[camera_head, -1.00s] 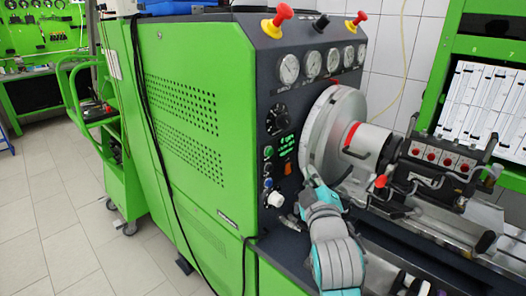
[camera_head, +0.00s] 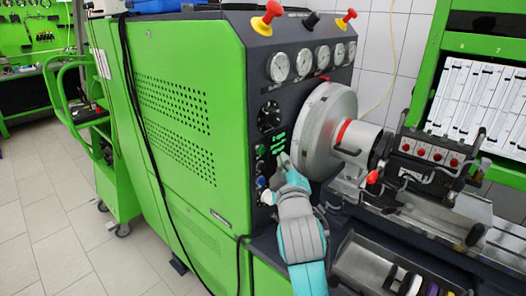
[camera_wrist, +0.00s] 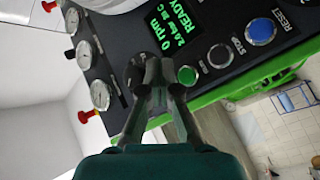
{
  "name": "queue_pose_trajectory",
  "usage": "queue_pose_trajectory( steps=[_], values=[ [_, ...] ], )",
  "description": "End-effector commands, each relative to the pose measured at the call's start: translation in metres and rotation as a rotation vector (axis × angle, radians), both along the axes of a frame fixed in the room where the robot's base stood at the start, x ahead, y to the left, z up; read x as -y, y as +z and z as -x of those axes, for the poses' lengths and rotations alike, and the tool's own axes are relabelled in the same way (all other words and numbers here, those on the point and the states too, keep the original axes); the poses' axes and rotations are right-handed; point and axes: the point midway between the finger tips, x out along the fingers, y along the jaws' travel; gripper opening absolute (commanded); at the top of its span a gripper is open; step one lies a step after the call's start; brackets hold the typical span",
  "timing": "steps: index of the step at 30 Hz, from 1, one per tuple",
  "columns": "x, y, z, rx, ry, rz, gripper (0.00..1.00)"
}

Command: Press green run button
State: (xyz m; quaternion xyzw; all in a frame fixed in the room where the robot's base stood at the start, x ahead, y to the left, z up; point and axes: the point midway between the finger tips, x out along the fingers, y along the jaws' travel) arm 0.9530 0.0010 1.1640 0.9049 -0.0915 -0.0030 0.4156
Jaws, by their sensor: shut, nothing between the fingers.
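The green run button (camera_wrist: 187,75) is a small round button with a pale ring on the dark control panel, beside the green-lit display (camera_wrist: 174,24). It also shows in the head view (camera_head: 260,149), left of my gripper. My gripper (camera_wrist: 160,72) is shut and empty, with its fingertips together. In the wrist view the tips lie just left of the green button, over the edge of the black dial (camera_wrist: 130,72). In the head view my gripper (camera_head: 284,161) is in front of the panel, below the display. I cannot tell the gap between tips and panel.
The STOP button (camera_wrist: 220,56) and blue RESET button (camera_wrist: 261,31) sit in line beyond the green one. The large grey disc (camera_head: 330,130) of the machine is close on the right of my gripper. Gauges (camera_head: 304,63) are above.

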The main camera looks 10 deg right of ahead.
Motion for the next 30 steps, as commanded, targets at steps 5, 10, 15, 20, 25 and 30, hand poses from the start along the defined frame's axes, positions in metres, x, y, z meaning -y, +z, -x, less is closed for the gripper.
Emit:
queue_pose_trajectory(
  steps=[5,10,15,20,25,30],
  values=[
    [-0.013,0.0,-0.016,0.0,0.001,0.0,0.0],
    [-0.019,0.0,-0.025,0.0,0.0,0.0,0.0],
    [-0.021,0.0,-0.029,0.0,0.0,-0.001,0.0],
    [-0.021,0.0,-0.029,0.0,0.0,-0.001,0.0],
    [-0.021,0.0,-0.029,0.0,0.0,-0.001,0.0],
    [-0.021,0.0,-0.029,0.0,0.0,0.0,0.0]
  ],
)
